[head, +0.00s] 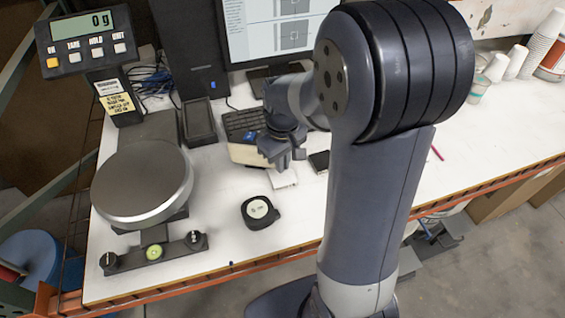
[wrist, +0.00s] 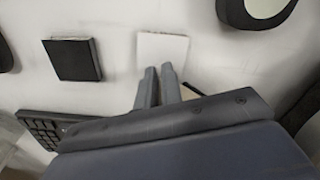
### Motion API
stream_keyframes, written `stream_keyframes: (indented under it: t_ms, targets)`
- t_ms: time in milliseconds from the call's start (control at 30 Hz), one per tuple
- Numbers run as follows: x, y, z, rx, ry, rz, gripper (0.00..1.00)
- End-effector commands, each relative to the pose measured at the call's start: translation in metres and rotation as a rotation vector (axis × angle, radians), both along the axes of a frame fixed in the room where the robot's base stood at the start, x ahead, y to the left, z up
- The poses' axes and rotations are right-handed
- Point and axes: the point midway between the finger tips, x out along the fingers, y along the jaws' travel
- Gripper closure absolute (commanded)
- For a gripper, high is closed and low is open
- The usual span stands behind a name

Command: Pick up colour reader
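No label marks the colour reader, so I cannot tell for sure which thing it is. A flat black block (head: 319,161) lies on the white bench, just right of my gripper (head: 284,158); the wrist view shows a black square block (wrist: 73,59) at upper left. A round black device with a pale face (head: 260,212) lies nearer the front, and part of a similar thing (wrist: 258,10) shows at the wrist view's top edge. My gripper is above the bench over a white card (wrist: 163,50). Its fingers are close together, with nothing seen between them.
A scale (head: 142,185) with a raised display (head: 86,42) stands at left. A keyboard (head: 243,125), monitor (head: 280,25) and black tray (head: 198,122) are behind my gripper. Cups (head: 540,45) stand at back right. The bench front around the round device is clear.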

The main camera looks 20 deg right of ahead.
Motion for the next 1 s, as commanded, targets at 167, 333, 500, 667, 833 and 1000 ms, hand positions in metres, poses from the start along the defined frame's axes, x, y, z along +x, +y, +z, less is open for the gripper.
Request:
stream_keyframes:
  t_ms: [167,333,500,667,833,1000]
  targets:
    - [0.001,0.000,0.000,0.001,-0.002,0.000,1.00]
    - [0.001,0.000,0.000,0.001,-0.002,0.000,1.00]
    - [0.000,0.000,0.000,0.000,-0.001,0.000,1.00]
    - [0.001,0.000,0.001,0.001,-0.004,0.000,1.00]
    - [0.001,0.000,0.003,0.001,-0.004,0.000,1.00]
    - [0.002,0.000,0.022,0.000,-0.008,0.000,1.00]
